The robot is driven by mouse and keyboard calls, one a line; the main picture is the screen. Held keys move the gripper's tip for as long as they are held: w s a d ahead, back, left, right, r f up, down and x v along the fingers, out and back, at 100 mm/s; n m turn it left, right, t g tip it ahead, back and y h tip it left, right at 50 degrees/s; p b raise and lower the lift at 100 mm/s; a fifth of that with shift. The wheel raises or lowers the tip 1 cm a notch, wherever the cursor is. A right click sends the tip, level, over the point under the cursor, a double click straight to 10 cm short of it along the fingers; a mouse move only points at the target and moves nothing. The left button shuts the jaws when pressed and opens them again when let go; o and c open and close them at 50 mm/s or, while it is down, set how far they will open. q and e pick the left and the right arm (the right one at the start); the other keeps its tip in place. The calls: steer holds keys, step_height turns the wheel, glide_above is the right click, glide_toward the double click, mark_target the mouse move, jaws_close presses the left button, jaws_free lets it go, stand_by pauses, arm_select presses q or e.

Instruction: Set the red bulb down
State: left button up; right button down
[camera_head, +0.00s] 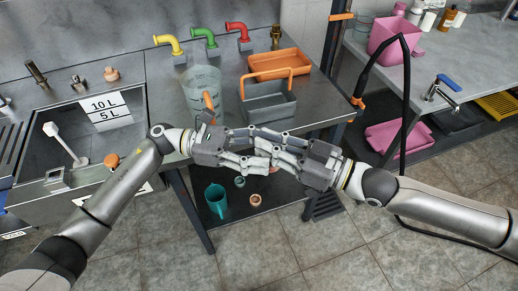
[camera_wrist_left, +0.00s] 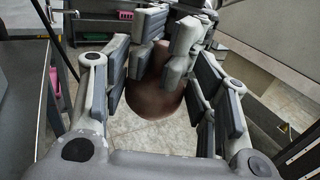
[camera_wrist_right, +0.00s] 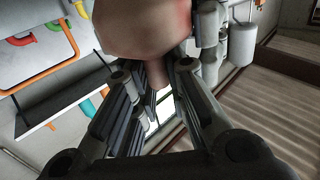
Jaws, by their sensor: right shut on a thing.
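The red bulb shows as a dull pinkish-brown round body with a narrow neck. In the left wrist view the bulb (camera_wrist_left: 155,98) hangs in the space between my left fingers. In the right wrist view the bulb (camera_wrist_right: 140,28) fills the top, its neck between my right fingers. My right gripper (camera_head: 268,148) is shut on the neck. My left gripper (camera_head: 257,152) has its fingers spread on either side of the bulb; whether they touch it cannot be told. In the head view the fingers hide nearly all of the bulb.
Just behind stands a steel bench with a clear measuring jug (camera_head: 204,92), a grey tub (camera_head: 268,108) and an orange tray (camera_head: 279,65). A sink (camera_head: 75,135) lies left. A teal jug (camera_head: 216,200) stands on a low shelf. A black hose (camera_head: 405,100) hangs right. The front floor is free.

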arm_select(q)
steer(key=shift+c, duration=2)
arm_select(e)
steer(key=c, duration=1.9)
jaws_free()
steer(key=o, duration=0.5)
steer(key=shift+o, duration=0.2)
arm_select(q)
steer(key=shift+w, duration=0.1)
arm_select(e)
steer(key=shift+s+a, duration=0.1)
steer(key=shift+s, duration=0.05)
